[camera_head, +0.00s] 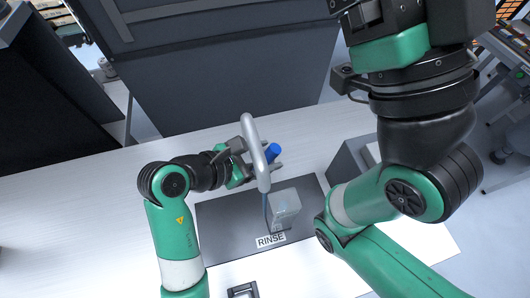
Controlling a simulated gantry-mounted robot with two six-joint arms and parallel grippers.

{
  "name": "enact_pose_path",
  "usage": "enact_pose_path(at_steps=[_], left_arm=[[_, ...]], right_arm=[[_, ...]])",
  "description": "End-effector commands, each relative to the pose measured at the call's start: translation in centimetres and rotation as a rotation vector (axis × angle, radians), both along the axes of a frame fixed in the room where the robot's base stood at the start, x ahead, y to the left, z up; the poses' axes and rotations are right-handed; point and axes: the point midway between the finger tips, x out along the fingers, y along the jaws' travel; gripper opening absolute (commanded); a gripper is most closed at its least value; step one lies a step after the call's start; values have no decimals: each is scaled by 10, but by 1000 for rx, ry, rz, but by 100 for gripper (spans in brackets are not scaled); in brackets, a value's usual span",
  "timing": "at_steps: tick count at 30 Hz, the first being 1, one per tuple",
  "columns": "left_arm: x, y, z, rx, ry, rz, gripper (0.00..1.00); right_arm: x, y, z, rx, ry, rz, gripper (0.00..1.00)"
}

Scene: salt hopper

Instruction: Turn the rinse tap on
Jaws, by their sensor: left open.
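The rinse tap (254,140) is a grey curved spout that stands over a dark sink area in the middle of the head view. A blue handle (272,152) shows just right of the spout. A label reading RINSE (270,240) lies in front. My left gripper (262,166) is open, with its fingers around the blue handle's area behind the spout. The spout hides part of the fingers, so I cannot tell whether they touch the handle. My right arm comes in at the right, and its gripper is not clearly in view.
A translucent block-like container (286,207) stands on the dark basin panel (215,222), right of the spout. A grey box (350,160) stands farther right. A small black frame (243,290) lies at the front edge. The white table (70,215) is clear at the left.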

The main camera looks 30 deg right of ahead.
Motion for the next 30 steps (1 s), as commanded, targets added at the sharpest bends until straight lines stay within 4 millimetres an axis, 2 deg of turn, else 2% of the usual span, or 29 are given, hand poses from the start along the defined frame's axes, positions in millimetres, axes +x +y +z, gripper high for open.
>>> enact_pose_path(at_steps=[4,7,18,23,30], left_arm=[[0,4,3,-1,-1,1,66],[-1,14,12,-2,-2,2,66],[-11,83,57,0,-2,3,66],[-14,95,64,0,0,2,66],[-14,96,64,0,0,0,66]], right_arm=[[0,0,2,0,0,0,100],[0,0,7,0,0,0,100],[0,0,24,0,0,0,100],[0,0,26,0,0,0,100],[0,0,26,0,0,0,100]])
